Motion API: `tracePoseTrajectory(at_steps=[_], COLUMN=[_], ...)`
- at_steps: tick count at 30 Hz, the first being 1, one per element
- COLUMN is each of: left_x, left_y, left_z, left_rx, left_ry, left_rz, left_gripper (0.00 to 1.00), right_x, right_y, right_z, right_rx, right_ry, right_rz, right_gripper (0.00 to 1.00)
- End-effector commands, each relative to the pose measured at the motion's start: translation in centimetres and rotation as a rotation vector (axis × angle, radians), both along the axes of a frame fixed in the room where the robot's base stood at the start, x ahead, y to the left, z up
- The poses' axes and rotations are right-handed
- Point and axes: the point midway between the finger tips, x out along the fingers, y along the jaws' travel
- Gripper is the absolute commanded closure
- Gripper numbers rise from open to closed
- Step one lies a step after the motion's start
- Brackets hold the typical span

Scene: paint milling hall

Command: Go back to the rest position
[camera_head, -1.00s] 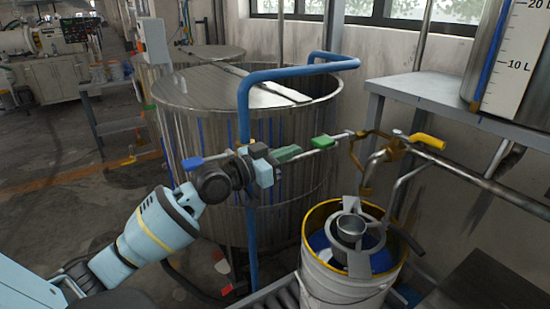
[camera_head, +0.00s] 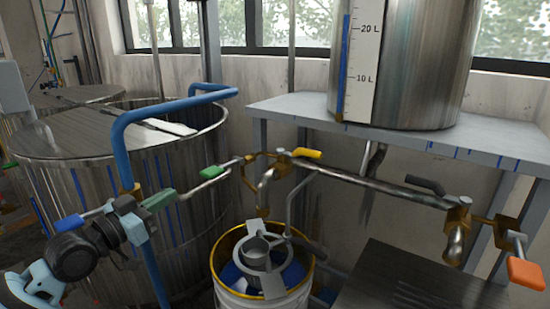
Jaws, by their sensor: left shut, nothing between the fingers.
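My left arm comes in from the lower left in the head view. My left gripper (camera_head: 136,228) is shut and empty. It appears beside the blue upright pipe (camera_head: 119,152), close to the thin pipe with the green valve handle (camera_head: 210,172) and the blue handle (camera_head: 69,224). I cannot tell whether it touches them. Its fingertips are small and partly lost among the fittings. My right gripper is not in view.
A large steel tank (camera_head: 70,135) stands behind my left gripper. A yellow-rimmed bucket (camera_head: 228,294) is at bottom centre. Pipes with a yellow handle (camera_head: 306,153) and an orange handle (camera_head: 525,272) run right, below a grey shelf (camera_head: 270,106) bearing a marked steel vessel (camera_head: 425,60).

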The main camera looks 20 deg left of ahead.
Motion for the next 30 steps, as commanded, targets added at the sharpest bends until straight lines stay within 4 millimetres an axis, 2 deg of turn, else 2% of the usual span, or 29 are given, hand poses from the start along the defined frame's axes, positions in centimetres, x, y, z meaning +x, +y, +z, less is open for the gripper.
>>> tracePoseTrajectory(at_steps=[2,5,8,11,15,17,21,25,30], left_x=[-0.1,-0.5,-1.8,-4.3,-9.2,-11.6,-18.0,-24.5,-32.6], left_y=[-0.1,-0.6,-1.6,-3.0,-5.3,-6.3,-8.9,-11.5,-14.6], left_z=[-0.4,-2.5,-6.6,-11.8,-18.4,-20.8,-25.4,-28.2,-30.2], left_rx=[0.000,0.000,0.008,0.021,0.045,0.057,0.085,0.114,0.149], left_ry=[0.007,0.045,0.119,0.215,0.348,0.403,0.527,0.633,0.750], left_rz=[0.001,0.007,0.019,0.036,0.059,0.067,0.084,0.099,0.113], left_gripper=[1.00,1.00,1.00,1.00,1.00,1.00,1.00,1.00,1.00], right_x=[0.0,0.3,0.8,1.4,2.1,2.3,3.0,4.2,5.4], right_y=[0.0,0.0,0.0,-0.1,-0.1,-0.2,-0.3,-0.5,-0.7], right_z=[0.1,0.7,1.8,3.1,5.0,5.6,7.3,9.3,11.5], right_rx=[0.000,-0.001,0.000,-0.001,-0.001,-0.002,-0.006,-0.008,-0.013], right_ry=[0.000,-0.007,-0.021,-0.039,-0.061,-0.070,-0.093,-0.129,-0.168], right_rz=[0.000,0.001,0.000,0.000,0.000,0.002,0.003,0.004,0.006], right_gripper=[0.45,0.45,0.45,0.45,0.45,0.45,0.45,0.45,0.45])
